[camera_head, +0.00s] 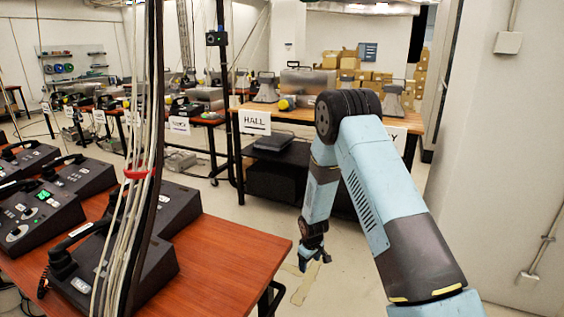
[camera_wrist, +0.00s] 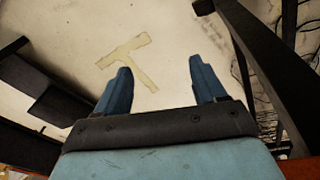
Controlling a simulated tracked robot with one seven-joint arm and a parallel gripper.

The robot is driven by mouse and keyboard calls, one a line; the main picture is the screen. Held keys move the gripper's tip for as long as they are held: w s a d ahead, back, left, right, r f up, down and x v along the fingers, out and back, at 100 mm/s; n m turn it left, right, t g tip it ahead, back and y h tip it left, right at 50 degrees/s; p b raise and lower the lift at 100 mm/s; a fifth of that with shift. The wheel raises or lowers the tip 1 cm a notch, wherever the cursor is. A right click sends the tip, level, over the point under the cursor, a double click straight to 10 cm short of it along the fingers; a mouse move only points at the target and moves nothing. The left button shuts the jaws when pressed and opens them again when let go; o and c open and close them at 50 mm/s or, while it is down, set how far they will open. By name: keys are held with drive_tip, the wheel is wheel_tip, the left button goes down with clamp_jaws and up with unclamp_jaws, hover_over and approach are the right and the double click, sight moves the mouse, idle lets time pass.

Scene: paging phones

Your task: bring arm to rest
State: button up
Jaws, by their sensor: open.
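My arm reaches forward from the lower right in the head view, bends at a dark elbow joint and hangs down. My gripper (camera_head: 315,259) is at its lower end, above the floor, just right of the wooden table's corner. In the wrist view my gripper (camera_wrist: 160,82) shows two blue fingers spread apart. Nothing is between them except bare floor with a T-shaped tape mark (camera_wrist: 127,62) beyond. The gripper is open and empty.
The wooden table (camera_head: 225,255) with several dark paging phones (camera_head: 80,174) stands at left. A cable bundle (camera_head: 140,150) rises before it. A bench with a HALL sign (camera_head: 255,122) is behind my arm. A pale wall (camera_head: 505,150) stands at right. Floor between is clear.

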drive_tip(key=s+d+r+m+t, duration=0.1)
drive_tip(key=s+d+r, duration=0.2)
drive_tip(key=r, duration=0.9)
drive_tip(key=s+d+r+m, duration=0.2)
drive_tip(key=s+r, duration=0.2)
drive_tip(key=r, duration=0.8)
drive_tip(key=s+d+r+m+t, duration=0.1)
drive_tip(key=s+d+r, duration=0.2)
drive_tip(key=r, duration=1)
drive_tip(key=s+d+r+m, duration=0.1)
drive_tip(key=s+r, duration=0.3)
drive_tip(key=s, duration=0.5)
drive_tip(key=s+d+r+m+t, duration=0.1)
drive_tip(key=s+r, duration=0.4)
drive_tip(key=s, duration=0.5)
drive_tip(key=s+d+r+m, duration=0.2)
drive_tip(key=s+d+r, duration=0.1)
drive_tip(key=s, duration=0.6)
drive_tip(key=shift+s+r+m+t, duration=0.15)
drive_tip(key=shift+r+m+t, duration=0.15)
drive_tip(key=shift+r, duration=0.45)
